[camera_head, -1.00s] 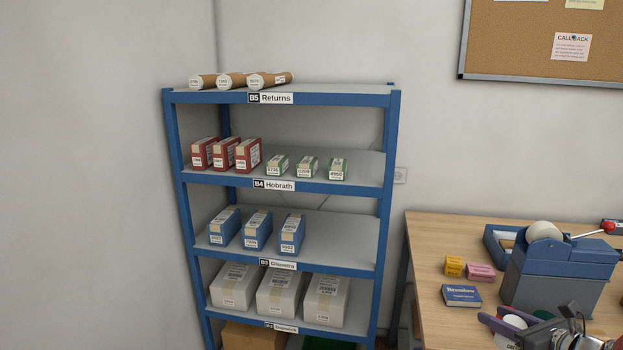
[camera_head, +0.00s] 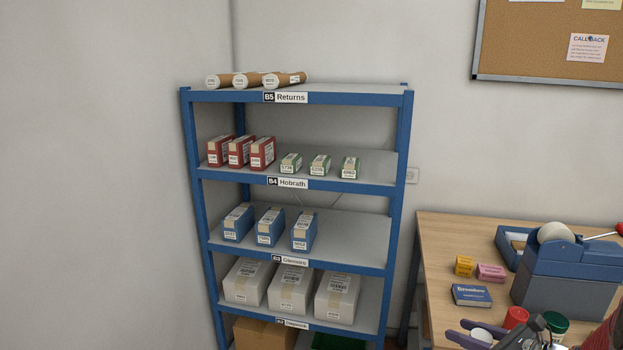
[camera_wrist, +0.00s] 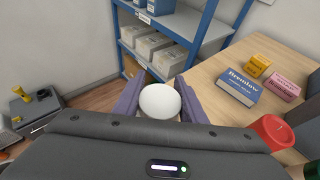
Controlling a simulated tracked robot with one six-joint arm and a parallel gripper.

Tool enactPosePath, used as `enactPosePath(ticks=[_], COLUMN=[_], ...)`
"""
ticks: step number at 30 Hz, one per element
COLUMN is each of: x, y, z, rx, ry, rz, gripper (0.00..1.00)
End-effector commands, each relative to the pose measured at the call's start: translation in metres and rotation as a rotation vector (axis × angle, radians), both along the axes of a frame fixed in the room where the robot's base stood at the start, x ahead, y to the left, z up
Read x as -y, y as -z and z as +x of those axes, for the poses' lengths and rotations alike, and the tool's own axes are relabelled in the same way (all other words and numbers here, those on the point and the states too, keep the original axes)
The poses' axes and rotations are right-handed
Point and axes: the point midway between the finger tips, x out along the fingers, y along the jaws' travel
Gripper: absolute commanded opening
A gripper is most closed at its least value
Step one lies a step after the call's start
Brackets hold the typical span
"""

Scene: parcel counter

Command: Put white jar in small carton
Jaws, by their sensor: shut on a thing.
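My gripper (camera_wrist: 160,106) is shut on the white jar (camera_wrist: 160,99), with its two purple fingers on either side of the jar's round white top. In the head view the jar (camera_head: 481,335) and my gripper (camera_head: 480,337) show at the bottom edge, near the table's left front part. The jar looks upright. A brown carton (camera_head: 262,333) stands on the lowest visible shelf, partly cut off by the picture edge; I cannot tell whether it is the small carton.
A blue shelf rack (camera_head: 402,215) holds tubes and several boxes.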

Motion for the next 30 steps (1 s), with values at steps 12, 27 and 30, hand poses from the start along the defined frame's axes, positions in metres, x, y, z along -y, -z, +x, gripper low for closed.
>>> enactPosePath(ticks=[12,27,30], x=[-0.139,-0.230,-0.230], y=[0.082,0.126,0.126], z=[0.025,0.020,0.020], rx=[-0.003,0.001,0.001], ry=[-0.287,-0.448,-0.448], rz=[0.006,0.000,0.000], gripper=[0.12,0.12,0.12])
